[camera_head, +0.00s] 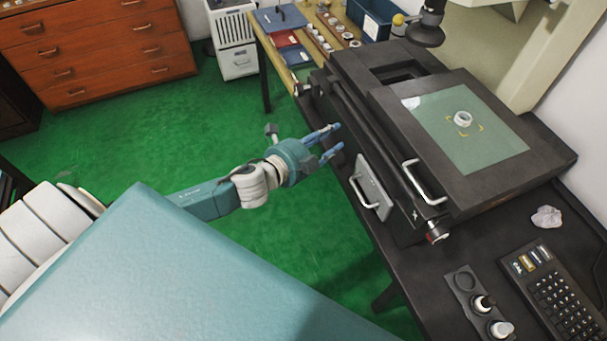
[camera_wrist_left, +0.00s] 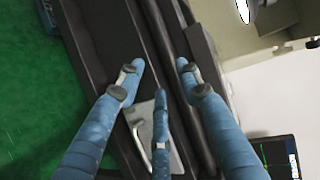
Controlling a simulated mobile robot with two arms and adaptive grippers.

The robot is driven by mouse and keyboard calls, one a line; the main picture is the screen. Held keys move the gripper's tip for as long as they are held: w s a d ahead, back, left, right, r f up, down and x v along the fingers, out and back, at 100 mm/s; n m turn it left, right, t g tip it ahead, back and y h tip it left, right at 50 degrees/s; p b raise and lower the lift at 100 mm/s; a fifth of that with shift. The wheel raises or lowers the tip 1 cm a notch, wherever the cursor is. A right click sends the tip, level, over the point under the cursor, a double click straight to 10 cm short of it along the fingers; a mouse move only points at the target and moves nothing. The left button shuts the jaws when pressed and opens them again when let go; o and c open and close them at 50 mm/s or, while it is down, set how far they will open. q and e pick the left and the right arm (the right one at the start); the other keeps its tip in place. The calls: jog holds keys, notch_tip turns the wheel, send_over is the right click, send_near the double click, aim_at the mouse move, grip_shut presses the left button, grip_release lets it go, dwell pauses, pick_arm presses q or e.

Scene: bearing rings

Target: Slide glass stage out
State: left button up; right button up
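The glass stage (camera_head: 486,157) is a pale green glass plate in a dark frame on top of the black machine. A bearing ring (camera_head: 463,118) sits on the glass between yellow corner marks. A silver handle (camera_head: 424,183) is on the front edge of the stage frame. My left gripper (camera_head: 332,142) is open and empty, left of the machine's front side and apart from the handle. In the left wrist view its blue fingers (camera_wrist_left: 160,85) are spread before the dark machine front. A silver handle (camera_wrist_left: 138,143) shows beyond the fingers there. My right gripper is not in view.
A second silver handle on a grey plate (camera_head: 371,187) is on the machine's lower front. A keyboard (camera_head: 556,290), a knob panel (camera_head: 481,304) and crumpled paper (camera_head: 546,217) lie on the black table. A wooden table (camera_head: 330,35) with rings stands behind. Green floor is clear at left.

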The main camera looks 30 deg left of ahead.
pick_arm(q)
jog(key=s+a+f+n+g+y, duration=0.1)
jog(key=a+f+n, duration=0.1)
jog(key=f, duration=0.6)
jog(key=s+a+f+n+g+y, duration=0.1)
jog(key=s+a+f+n, duration=0.1)
jog(key=f, duration=0.6)
jog(key=shift+a+n+g+y, duration=0.3)
jog(key=shift+a+n, duration=0.1)
jog(key=shift+a, duration=0.4)
